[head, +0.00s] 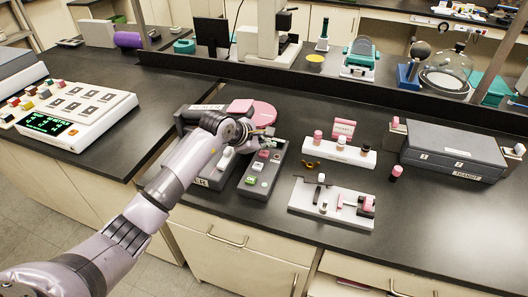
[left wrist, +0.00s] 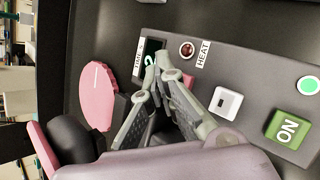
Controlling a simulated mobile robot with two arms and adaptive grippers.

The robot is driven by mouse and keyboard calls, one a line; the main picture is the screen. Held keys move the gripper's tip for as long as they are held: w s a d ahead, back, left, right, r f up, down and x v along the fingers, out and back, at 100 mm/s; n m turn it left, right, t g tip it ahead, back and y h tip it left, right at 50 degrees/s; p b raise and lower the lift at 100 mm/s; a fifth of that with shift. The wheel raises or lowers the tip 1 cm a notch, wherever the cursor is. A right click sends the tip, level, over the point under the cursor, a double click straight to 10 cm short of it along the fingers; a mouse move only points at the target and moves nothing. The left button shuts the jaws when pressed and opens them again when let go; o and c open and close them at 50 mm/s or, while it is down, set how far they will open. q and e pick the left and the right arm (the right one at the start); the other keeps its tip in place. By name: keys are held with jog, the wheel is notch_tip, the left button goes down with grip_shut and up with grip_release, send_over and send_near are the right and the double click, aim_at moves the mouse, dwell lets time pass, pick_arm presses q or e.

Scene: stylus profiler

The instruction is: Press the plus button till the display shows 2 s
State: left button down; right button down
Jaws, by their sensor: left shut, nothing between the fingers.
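The dark grey control box (head: 257,187) stands on the bench with its buttons facing up; it also shows in the left wrist view (left wrist: 250,78). Its small dark display (left wrist: 149,47), beside a TIME label, shows part of a cyan digit; a fingertip covers some of it, so I cannot read it surely. My left gripper (head: 262,138) is shut and empty over the far end of the box. In the wrist view its fingertips (left wrist: 160,66) are just by the display. No plus sign is readable; a reddish patch shows behind the fingers. My right gripper is out of view.
The box also bears a red HEAT lamp (left wrist: 187,48), a white button (left wrist: 225,102), a green ON button (left wrist: 288,129) and a green round light (left wrist: 309,85). A pink disc (left wrist: 97,95) stands close by. A white fixture plate (head: 335,216) lies to the right.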

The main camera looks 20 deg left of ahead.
aim_at(265, 154)
pick_arm(q)
jog(key=shift+r+p, duration=1.45)
jog(key=shift+r, duration=1.1)
